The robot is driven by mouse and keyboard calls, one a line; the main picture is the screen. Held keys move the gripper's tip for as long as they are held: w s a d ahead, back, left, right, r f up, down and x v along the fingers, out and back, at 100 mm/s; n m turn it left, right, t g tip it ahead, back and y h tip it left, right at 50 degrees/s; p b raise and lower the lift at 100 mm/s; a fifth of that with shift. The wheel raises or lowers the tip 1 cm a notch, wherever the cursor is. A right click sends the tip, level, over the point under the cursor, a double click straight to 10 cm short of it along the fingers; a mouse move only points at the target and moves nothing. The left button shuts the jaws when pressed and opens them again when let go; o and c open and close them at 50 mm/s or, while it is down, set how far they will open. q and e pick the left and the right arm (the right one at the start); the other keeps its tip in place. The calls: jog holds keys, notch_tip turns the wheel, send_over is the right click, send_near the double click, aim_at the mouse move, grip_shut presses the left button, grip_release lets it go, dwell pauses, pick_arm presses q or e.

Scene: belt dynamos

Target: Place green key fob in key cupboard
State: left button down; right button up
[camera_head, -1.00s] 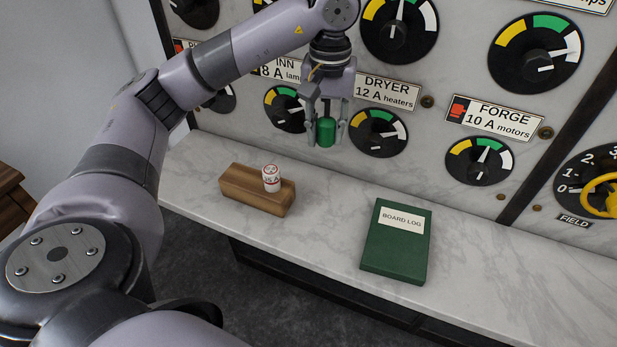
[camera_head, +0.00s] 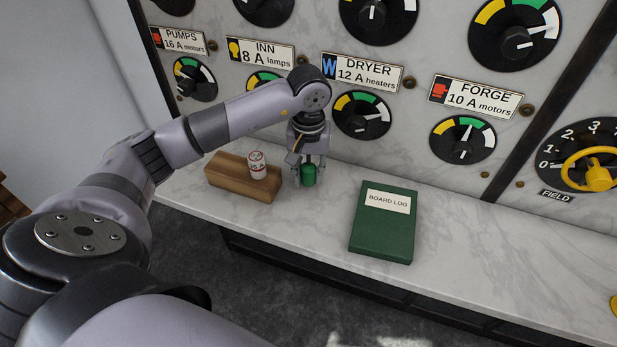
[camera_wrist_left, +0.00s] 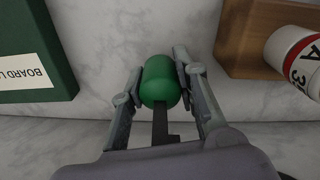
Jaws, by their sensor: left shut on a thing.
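The green key fob (camera_head: 309,176) is a short green cylinder held between the fingers of my left gripper (camera_head: 308,181), low over the marble shelf, between the wooden block and the green book. The left wrist view also shows the fob (camera_wrist_left: 160,82) between the two fingers of the left gripper (camera_wrist_left: 160,80), with a dark key-like stem on its near side. I cannot tell whether the fob touches the shelf. No key cupboard shows in these frames. My right gripper is not in view.
A wooden block (camera_head: 228,178) holds a white-and-red cylinder (camera_head: 257,165) left of the gripper. A green board log book (camera_head: 383,240) lies to the right on the marble shelf (camera_head: 470,260). The upright panel with dials and a yellow handwheel (camera_head: 590,170) stands behind.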

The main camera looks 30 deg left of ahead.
pick_arm(q)
jog(key=shift+f, duration=1.45)
jog(key=c, duration=1.2)
grip_release()
jog(key=shift+c, duration=0.2)
